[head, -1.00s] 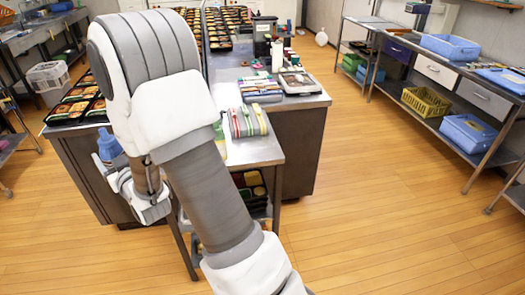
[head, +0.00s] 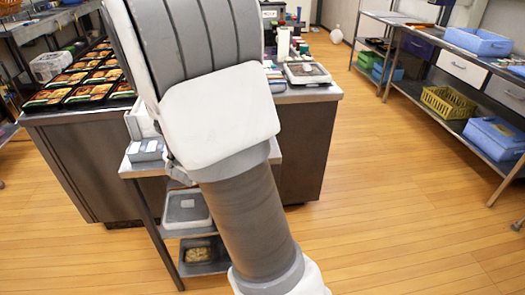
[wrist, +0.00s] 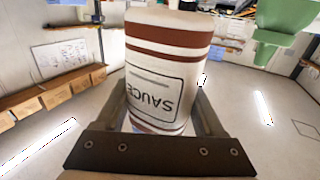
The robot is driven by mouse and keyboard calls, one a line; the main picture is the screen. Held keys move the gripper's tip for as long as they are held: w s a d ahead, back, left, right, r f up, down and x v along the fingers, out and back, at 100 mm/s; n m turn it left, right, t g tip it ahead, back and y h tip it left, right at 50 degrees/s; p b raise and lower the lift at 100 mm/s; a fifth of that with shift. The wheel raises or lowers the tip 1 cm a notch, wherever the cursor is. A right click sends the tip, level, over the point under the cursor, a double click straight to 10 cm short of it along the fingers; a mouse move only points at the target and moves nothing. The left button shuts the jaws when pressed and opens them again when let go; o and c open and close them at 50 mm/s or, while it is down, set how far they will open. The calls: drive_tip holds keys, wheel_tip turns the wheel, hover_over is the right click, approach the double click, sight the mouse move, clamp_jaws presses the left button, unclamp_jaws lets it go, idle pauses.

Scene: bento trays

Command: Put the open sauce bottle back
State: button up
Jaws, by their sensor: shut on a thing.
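In the wrist view, the sauce bottle (wrist: 155,75) is white with brown bands and a boxed label reading SAUCE, which appears upside down. My gripper (wrist: 160,112) is shut on it, with one finger on each side. The bottle's top end is out of view or hidden, so I cannot tell whether it is open. In the head view, my arm hides both the gripper and the bottle.
A counter with several filled bento trays (head: 86,94) is at left. A low shelf unit (head: 150,213) stands before it, with a lidded container (head: 186,211) on a lower shelf. A flat device (head: 307,73) sits on the right counter. Floor at right is clear.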

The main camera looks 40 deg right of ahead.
drive_tip(key=shift+m+g+h, duration=0.4)
drive_tip(key=shift+g, duration=0.3)
drive_tip(key=shift+w+d+f+b, duration=0.65)
drive_tip(key=shift+d+f+b, duration=0.15)
drive_tip(key=shift+d+f, duration=1.25)
drive_tip(key=shift+w+d+f+b, duration=0.7)
drive_tip(key=shift+d+f+b, duration=0.15)
drive_tip(key=shift+d+f, duration=1.15)
drive_tip(key=shift+w+d+f+b, duration=0.65)
drive_tip(key=shift+d+f+b, duration=0.15)
drive_tip(key=shift+d+f, duration=1.2)
drive_tip(key=shift+d+r, duration=0.2)
drive_tip(key=shift+f, duration=0.2)
drive_tip(key=o, duration=0.7)
drive_tip(key=shift+c, duration=0.2)
drive_tip(key=shift+r, duration=0.15)
